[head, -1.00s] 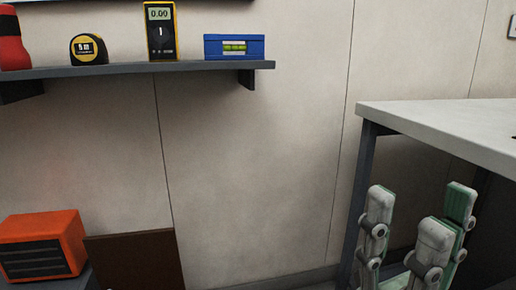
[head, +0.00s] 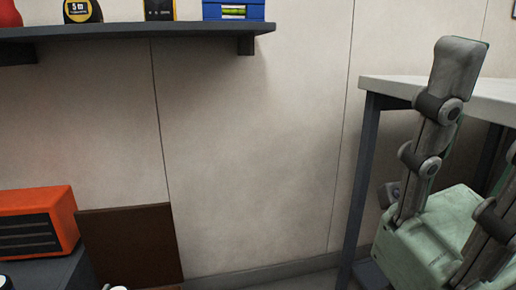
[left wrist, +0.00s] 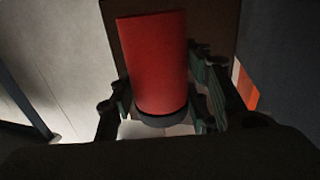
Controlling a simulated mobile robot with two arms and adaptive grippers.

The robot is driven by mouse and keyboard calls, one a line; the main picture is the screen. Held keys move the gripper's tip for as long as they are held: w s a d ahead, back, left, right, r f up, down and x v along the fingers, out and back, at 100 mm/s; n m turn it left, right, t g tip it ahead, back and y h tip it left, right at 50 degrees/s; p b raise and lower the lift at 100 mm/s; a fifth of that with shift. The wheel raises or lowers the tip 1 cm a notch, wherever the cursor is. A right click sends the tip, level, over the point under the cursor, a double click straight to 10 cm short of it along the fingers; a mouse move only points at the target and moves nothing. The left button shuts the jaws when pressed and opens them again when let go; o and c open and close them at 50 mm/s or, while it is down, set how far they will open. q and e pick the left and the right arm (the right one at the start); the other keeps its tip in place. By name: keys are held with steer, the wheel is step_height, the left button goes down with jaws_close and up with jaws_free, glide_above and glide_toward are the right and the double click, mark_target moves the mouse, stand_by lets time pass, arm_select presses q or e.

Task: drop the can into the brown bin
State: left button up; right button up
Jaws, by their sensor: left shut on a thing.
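In the left wrist view my left gripper (left wrist: 162,88) is shut on a red can (left wrist: 155,55), with fingers along both sides of its dark-rimmed end. A brown surface (left wrist: 113,30) shows behind the can; it looks like the brown bin. In the head view an upright brown panel (head: 132,245), probably the bin's wall, stands at lower left; its inside is not visible. My right gripper (head: 480,125) is at the right, fingers spread, open and empty, in front of the table.
An orange box (head: 36,222) with dark slats stands left of the brown panel. A shelf (head: 130,42) above holds a tape measure (head: 82,11) and a blue level (head: 233,10). A light-topped table (head: 395,87) is at right. The middle wall area is clear.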

arm_select(q)
steer(key=shift+r, duration=0.1)
steer(key=o, duration=1.6)
steer(key=shift+c, duration=0.2)
steer(key=shift+s, duration=0.2)
steer(key=s, duration=1.1)
steer(key=shift+s, duration=0.3)
